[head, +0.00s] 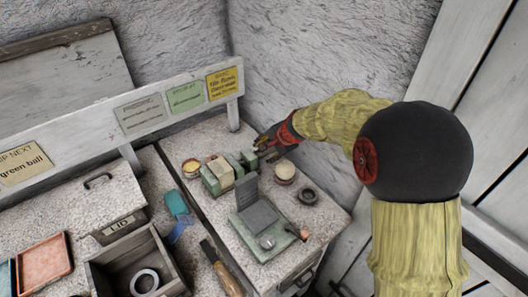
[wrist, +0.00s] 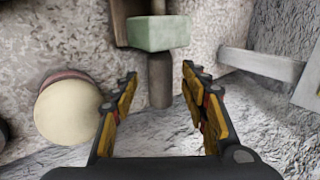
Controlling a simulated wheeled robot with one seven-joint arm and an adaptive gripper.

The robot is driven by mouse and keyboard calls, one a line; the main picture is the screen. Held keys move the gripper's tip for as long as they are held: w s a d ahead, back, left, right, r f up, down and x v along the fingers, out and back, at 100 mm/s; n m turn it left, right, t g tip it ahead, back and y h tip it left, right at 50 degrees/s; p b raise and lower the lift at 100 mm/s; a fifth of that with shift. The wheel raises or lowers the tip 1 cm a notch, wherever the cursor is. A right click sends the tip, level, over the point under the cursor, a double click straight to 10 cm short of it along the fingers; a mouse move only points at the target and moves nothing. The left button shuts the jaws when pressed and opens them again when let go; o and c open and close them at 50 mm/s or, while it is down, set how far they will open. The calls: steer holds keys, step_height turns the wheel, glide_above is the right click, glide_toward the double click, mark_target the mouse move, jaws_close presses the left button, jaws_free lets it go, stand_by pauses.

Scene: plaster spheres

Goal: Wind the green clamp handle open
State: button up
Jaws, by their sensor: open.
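A pale green and cream block-like clamp (head: 226,172) stands at the back of the right-hand worktop in the head view. In the wrist view a pale green block (wrist: 160,33) of it shows at the top, with a dark grey cylinder (wrist: 160,80) standing out from it towards me. I cannot tell for certain whether this cylinder is the handle. My gripper (head: 264,147) is at the clamp's right end. In the wrist view my gripper (wrist: 160,74) is open, its yellow and black fingers on either side of the cylinder's end, with visible gaps and nothing gripped.
A round cream-topped pot (head: 285,172) stands close to my gripper; a similar pot (head: 191,168) is left of the clamp. A dark ring (head: 308,196) and a grey stand (head: 264,222) are in front. The rough wall (head: 290,60) is close behind my gripper.

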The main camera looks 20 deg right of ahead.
steer(key=v, duration=0.9)
steer(key=shift+s+r, duration=0.3)
